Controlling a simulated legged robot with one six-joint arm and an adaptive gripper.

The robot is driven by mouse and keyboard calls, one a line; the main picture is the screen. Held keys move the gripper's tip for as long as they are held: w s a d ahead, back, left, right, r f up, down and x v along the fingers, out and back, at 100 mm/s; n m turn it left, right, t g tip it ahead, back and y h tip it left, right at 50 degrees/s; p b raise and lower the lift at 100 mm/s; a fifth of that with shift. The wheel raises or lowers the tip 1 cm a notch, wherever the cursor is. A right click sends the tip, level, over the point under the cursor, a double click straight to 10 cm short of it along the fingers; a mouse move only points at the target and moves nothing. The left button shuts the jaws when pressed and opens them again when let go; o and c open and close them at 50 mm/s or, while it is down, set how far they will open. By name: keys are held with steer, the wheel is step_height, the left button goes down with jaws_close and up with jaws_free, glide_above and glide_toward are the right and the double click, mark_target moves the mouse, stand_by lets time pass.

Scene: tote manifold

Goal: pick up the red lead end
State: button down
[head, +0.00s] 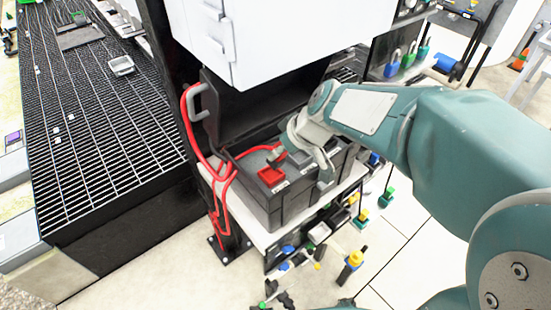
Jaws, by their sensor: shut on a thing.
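The red lead (227,190) is a thick red cable looping down at the left side of a dark grey box (290,207). One stretch of it runs right across the box top to my gripper. My gripper (277,156) is shut on the red lead end, low over the back left of the box top. The fingers and wrist hide most of the lead end, so its shape is unclear.
The box has a red square (271,177) on top and stands on a white shelf (254,232). A dark open lid (210,110) rises behind it, under a white cabinet (275,40). Black grating (100,130) lies left. Padlocks (408,56) hang at upper right.

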steer(key=s+d+r+g+h, duration=0.1)
steer(key=s+d, duration=0.5)
steer(key=s, duration=0.2)
steer(key=s+d+r+g+h, duration=0.1)
steer(key=s+d, duration=0.4)
steer(key=s, duration=0.4)
steer(key=shift+s+d+g, duration=0.25)
steer(key=shift+d+g, duration=0.15)
stand_by(0.6)
